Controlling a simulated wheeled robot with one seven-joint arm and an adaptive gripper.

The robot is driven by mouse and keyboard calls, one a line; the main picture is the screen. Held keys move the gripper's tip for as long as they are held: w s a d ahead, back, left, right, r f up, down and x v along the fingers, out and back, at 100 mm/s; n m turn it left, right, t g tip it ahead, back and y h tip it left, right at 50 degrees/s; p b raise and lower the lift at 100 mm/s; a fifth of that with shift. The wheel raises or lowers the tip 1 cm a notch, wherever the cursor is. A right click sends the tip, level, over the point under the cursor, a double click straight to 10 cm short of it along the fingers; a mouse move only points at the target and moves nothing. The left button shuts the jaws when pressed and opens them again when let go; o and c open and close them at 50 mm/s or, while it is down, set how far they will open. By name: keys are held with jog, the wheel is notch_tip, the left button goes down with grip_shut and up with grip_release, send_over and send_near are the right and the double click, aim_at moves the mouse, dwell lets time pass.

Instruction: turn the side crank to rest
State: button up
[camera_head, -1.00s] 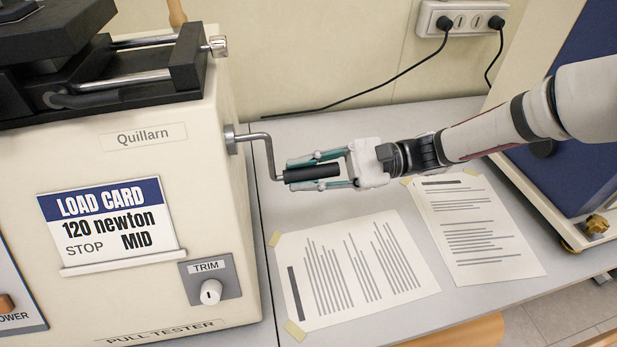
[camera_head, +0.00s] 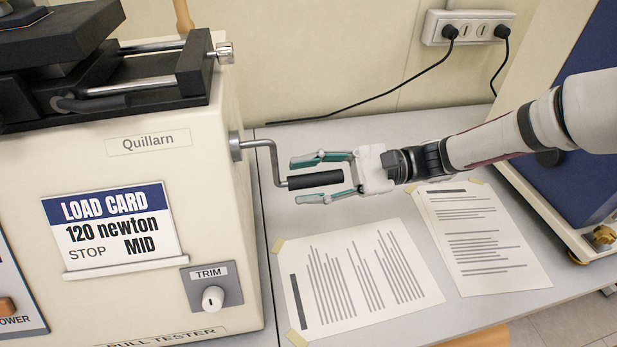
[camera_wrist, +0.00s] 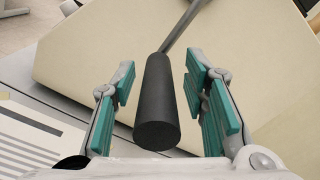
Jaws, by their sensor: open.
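The side crank is a bent grey metal rod with a black cylindrical handle (camera_head: 315,179). It comes out of a round hub on the right side of the cream pull tester (camera_head: 150,220). The rod hangs down from the hub and the handle points right. My gripper (camera_head: 306,180) is open, with its teal-padded fingers on either side of the handle. In the wrist view the black handle (camera_wrist: 158,105) lies between the two open fingers (camera_wrist: 165,100), with a gap on each side. The handle's end faces the wrist camera.
A load card (camera_head: 112,229) on the tester reads 120 newton, STOP MID. A TRIM knob (camera_head: 212,297) is below the crank. Taped paper sheets (camera_head: 360,275) lie flat on the grey bench. A socket strip (camera_head: 465,27) with cables is on the wall. A blue-panelled machine (camera_head: 590,130) stands right.

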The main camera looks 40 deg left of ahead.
jog(key=v, duration=1.2)
jog(key=shift+r, duration=0.1)
jog(key=s+d+r+t+h, duration=0.3)
jog(key=d+t, duration=0.3)
jog(key=d, duration=0.6)
jog(key=s+d+r+t+h, duration=0.4)
jog(key=s+d+t, duration=0.1)
jog(key=d, duration=0.8)
jog(key=s+d+r+t+h, duration=0.3)
jog(key=d+t, duration=0.5)
jog(key=d, duration=0.5)
jog(key=shift+s+r+n+h, duration=0.4)
jog(key=shift+s+h, duration=0.3)
jog(key=shift+s, duration=0.3)
